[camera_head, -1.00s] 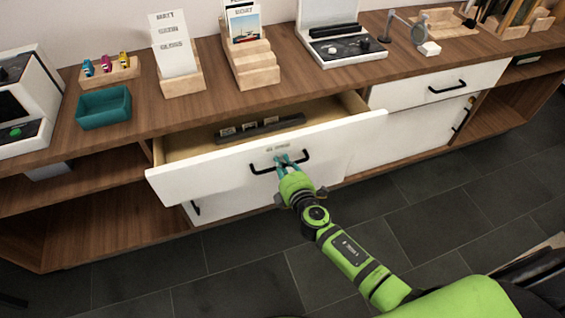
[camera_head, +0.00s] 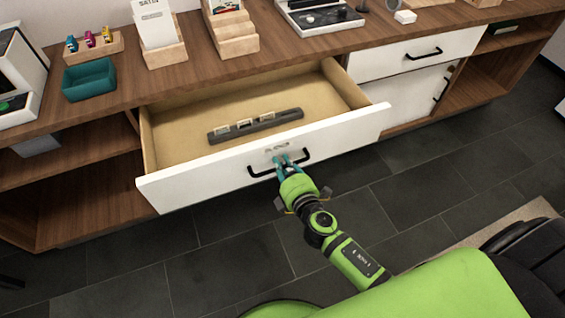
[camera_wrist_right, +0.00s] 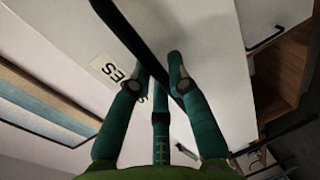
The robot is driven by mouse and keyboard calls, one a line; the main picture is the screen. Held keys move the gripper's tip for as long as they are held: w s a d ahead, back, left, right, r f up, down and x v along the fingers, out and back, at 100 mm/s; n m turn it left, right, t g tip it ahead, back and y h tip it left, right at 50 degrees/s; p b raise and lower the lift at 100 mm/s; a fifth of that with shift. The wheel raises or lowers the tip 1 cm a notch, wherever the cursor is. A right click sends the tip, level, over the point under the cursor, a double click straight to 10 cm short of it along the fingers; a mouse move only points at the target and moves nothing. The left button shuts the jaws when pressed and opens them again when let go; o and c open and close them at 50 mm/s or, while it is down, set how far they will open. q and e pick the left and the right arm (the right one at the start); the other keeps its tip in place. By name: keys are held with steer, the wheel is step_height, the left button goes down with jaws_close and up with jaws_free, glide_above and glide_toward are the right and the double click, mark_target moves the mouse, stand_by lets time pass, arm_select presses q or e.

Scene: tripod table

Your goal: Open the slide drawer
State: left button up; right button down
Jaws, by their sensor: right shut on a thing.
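The white-fronted slide drawer (camera_head: 215,178) is pulled well out from the wooden counter, and its pale inside shows in the head view. Its black bar handle (camera_head: 306,156) is on the front panel. My right gripper (camera_head: 281,160), with teal fingers, is shut on the handle near its middle. In the right wrist view the fingers (camera_wrist_right: 165,88) close around the dark handle bar (camera_wrist_right: 135,38), in front of the white panel with a printed label (camera_wrist_right: 112,72). My left gripper is not in view.
A grey holder (camera_head: 255,126) with small pieces lies in the drawer. A second, shut white drawer (camera_head: 415,58) is to the right. A teal tray (camera_head: 89,80) and card stands are on the counter (camera_head: 130,88). Dark tiled floor (camera_head: 420,180) is clear in front.

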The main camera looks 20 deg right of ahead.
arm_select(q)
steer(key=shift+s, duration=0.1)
arm_select(e)
steer(key=c, duration=1.4)
jaws_free()
steer(key=v, duration=1.2)
